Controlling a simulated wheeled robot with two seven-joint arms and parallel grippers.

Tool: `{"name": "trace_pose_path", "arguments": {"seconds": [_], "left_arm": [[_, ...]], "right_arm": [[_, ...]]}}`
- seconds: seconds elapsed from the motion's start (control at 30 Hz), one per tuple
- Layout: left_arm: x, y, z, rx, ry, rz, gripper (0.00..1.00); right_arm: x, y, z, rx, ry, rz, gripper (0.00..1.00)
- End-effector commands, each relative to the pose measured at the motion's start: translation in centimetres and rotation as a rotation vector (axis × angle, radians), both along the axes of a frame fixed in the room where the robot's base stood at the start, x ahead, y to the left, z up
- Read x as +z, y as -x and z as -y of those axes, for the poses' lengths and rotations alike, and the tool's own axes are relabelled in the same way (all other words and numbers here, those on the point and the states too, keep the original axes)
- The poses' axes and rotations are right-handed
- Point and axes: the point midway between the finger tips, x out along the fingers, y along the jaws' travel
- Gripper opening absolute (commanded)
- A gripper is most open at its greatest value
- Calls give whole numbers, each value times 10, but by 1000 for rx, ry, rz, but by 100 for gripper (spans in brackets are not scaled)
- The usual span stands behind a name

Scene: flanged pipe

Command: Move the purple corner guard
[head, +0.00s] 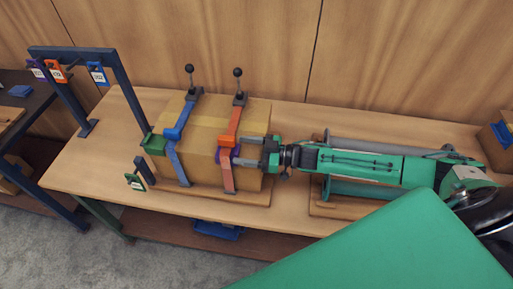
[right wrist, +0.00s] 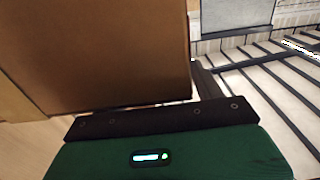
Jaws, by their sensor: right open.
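The purple corner guard (head: 235,153) shows as a small patch at the right upper edge of the cardboard box (head: 208,112), beside the orange strap (head: 228,178). It is partly hidden by the strap and gripper. My right gripper (head: 243,150) comes in from the right, open, its two fingertips at the box's right side close to the purple guard. I cannot tell whether they touch it. The right wrist view shows the box (right wrist: 100,50) close by, but neither fingertips nor the guard. My left gripper is not in view.
A blue strap (head: 179,165) also crosses the box, with blue (head: 172,134), orange (head: 227,141) and green (head: 152,144) guards nearby. Two black-knobbed levers (head: 238,73) stand behind. A dark frame (head: 127,85) with tags rises at left.

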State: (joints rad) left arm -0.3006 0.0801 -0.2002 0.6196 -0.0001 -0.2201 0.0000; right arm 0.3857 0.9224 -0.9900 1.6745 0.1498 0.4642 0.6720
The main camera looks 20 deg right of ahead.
Motion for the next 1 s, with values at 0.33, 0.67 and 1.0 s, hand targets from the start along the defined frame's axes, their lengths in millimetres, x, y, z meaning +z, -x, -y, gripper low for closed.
{"name": "trace_pose_path", "arguments": {"seconds": [0.33,0.67,1.0], "left_arm": [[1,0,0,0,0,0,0],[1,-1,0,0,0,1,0],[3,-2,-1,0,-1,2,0]], "right_arm": [[-1,-2,-3,0,1,-1,67],[0,-2,-3,0,0,0,19],[0,-1,-1,0,1,-1,19]]}}
